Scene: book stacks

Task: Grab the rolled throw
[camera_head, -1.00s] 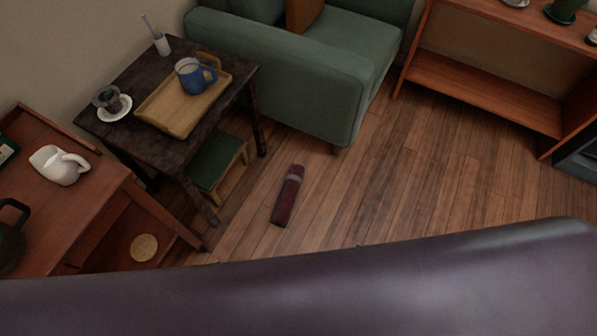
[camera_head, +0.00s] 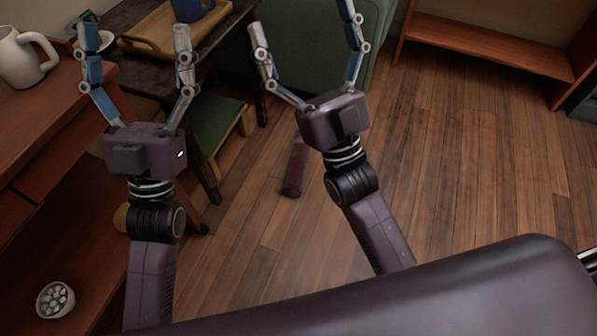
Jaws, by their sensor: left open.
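The rolled throw (camera_head: 294,177) is a dark red roll lying on the wooden floor near the middle of the view. Its far end is hidden behind my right gripper. My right gripper (camera_head: 303,20) is open and empty, its palm overlapping the throw's far end in the picture, with its fingers pointing away from me. My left gripper (camera_head: 133,30) is also open and empty, left of the throw and in front of the dark table in the picture. Neither gripper holds the throw.
A reddish wooden cabinet (camera_head: 50,135) with a white pitcher (camera_head: 18,60) stands at left. A dark table (camera_head: 215,38) bears a wooden tray (camera_head: 150,30); a green-topped stool (camera_head: 212,125) stands below. A green armchair (camera_head: 300,70) is behind. Floor to the right is clear.

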